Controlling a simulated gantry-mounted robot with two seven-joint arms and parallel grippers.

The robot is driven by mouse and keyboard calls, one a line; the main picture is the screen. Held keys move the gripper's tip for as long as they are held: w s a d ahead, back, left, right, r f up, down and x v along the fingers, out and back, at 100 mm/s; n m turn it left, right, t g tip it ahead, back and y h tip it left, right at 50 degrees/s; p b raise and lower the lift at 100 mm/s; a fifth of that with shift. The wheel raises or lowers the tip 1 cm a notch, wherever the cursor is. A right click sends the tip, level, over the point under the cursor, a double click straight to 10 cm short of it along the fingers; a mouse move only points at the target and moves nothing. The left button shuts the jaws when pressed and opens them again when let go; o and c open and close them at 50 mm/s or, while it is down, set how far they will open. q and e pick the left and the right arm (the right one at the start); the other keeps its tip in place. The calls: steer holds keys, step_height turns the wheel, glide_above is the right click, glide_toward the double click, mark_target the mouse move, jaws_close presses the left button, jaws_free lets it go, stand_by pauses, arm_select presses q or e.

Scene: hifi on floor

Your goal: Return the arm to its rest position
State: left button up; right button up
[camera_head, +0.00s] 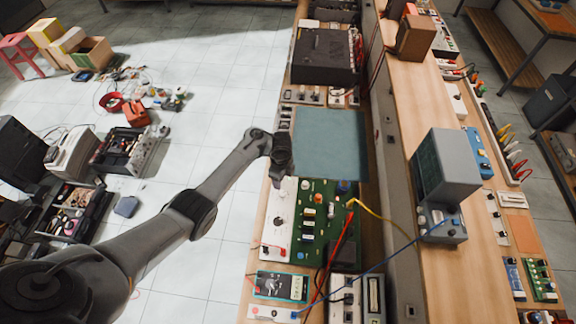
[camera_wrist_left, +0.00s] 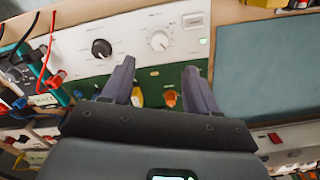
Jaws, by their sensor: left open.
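My left arm comes in from the left in the head view and reaches over the near edge of the workbench. My left gripper (camera_head: 280,172) is above the bench, beside the blue-grey mat and the green circuit board. In the left wrist view the left gripper (camera_wrist_left: 160,80) shows its two fingers apart, with nothing between them. Its fingers point toward a white-and-green instrument panel (camera_wrist_left: 130,45) with a black knob and a white knob. My right gripper is in neither view.
The blue-grey mat (camera_head: 335,143) lies bare on the bench. A green circuit board (camera_head: 322,220) with red, yellow and blue leads lies nearer. A large black unit (camera_head: 322,55) stands farther along. A grey box-like instrument (camera_head: 447,170) stands on the raised shelf. The tiled floor (camera_head: 205,85) has free room.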

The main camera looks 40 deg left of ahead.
arm_select(q)
steer(key=s+d+r+n+t+y+p, duration=0.1)
steer(key=s+d+r+n+p, duration=0.2)
steer(key=s, duration=0.4)
steer(key=s+d+r+n+t+p, duration=0.1)
steer(key=s+d+r+n+p, duration=0.1)
steer(key=s+d+n, duration=0.4)
steer(key=s+d+r+n+p, duration=0.1)
steer(key=s+d+r+n, duration=0.1)
steer(key=s+r, duration=0.5)
steer(key=s+d+r+n+t+h+p, duration=0.1)
steer(key=s+d+r+n, duration=0.1)
steer(key=s+r, duration=0.6)
steer(key=shift+r+n+t, duration=0.2)
steer(key=shift+n+t, duration=0.1)
steer(key=shift+n, duration=0.2)
steer(key=shift+s, duration=0.1)
